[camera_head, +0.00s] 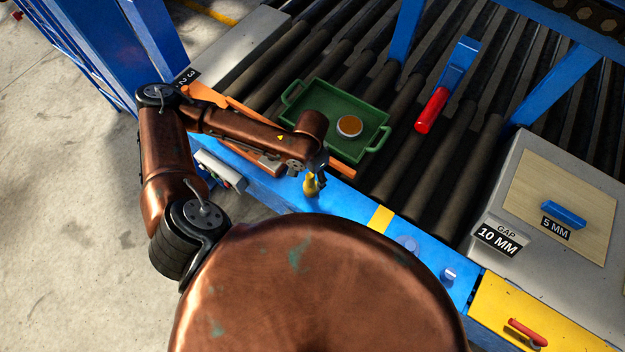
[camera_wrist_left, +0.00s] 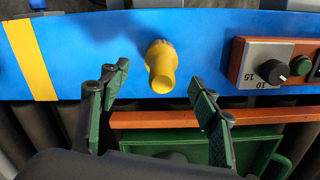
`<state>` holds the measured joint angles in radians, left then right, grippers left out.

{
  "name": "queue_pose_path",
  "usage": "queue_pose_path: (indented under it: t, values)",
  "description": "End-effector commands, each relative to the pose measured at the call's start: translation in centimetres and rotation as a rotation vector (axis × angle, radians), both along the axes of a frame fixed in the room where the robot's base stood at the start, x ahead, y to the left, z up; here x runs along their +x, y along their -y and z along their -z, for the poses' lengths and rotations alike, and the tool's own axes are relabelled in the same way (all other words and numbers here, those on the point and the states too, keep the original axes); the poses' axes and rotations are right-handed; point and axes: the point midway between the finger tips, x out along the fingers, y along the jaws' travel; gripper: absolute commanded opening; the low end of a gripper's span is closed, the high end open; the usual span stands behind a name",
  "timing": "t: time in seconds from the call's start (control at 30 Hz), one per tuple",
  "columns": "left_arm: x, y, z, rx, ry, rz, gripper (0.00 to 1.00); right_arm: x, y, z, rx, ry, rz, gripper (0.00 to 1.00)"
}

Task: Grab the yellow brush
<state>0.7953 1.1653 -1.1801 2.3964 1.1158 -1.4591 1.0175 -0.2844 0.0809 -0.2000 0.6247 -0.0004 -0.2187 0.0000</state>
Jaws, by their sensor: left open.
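The yellow brush (camera_head: 310,187) shows at the blue rail, just below my left gripper (camera_head: 317,172). In the left wrist view the yellow brush (camera_wrist_left: 161,68) is a short yellow cylinder with a wider collar, seen nearly end-on against the blue rail. No bristles can be made out. My left gripper (camera_wrist_left: 157,84) is open and empty, with one green-and-black finger to each side of the brush in the picture. Whether the fingertips are level with it I cannot tell. My right gripper is not in view.
A green tray (camera_head: 314,96) holding a round orange-topped tin (camera_head: 349,126) lies on the rollers beside the rail. A grey-and-orange knob box (camera_wrist_left: 276,66) sits close to the brush. A red-handled blue tool (camera_head: 433,109) lies farther right. A grey gauge box (camera_head: 530,244) stands at right.

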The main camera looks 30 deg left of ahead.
Motion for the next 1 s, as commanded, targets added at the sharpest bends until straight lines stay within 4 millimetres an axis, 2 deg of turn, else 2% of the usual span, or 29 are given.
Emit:
queue_pose_path:
  t: [0.2, 0.3, 0.5, 0.77, 1.0]
  values:
    - [0.0, 0.0, 2.5, 0.0, -0.002, 0.004, 0.56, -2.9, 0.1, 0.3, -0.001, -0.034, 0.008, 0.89]
    - [-0.1, -0.2, 3.9, 0.001, -0.003, 0.004, 0.56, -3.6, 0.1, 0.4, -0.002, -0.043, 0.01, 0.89]
    - [-0.1, -0.3, 6.3, -0.001, 0.0, 0.002, 0.56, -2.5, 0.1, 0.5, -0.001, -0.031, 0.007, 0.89]
    - [-0.1, -0.4, 6.6, 0.0, 0.001, 0.001, 0.56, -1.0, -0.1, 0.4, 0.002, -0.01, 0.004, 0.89]
    - [-0.1, -0.4, 6.6, 0.0, 0.001, 0.001, 0.41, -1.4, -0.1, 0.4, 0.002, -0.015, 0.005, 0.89]
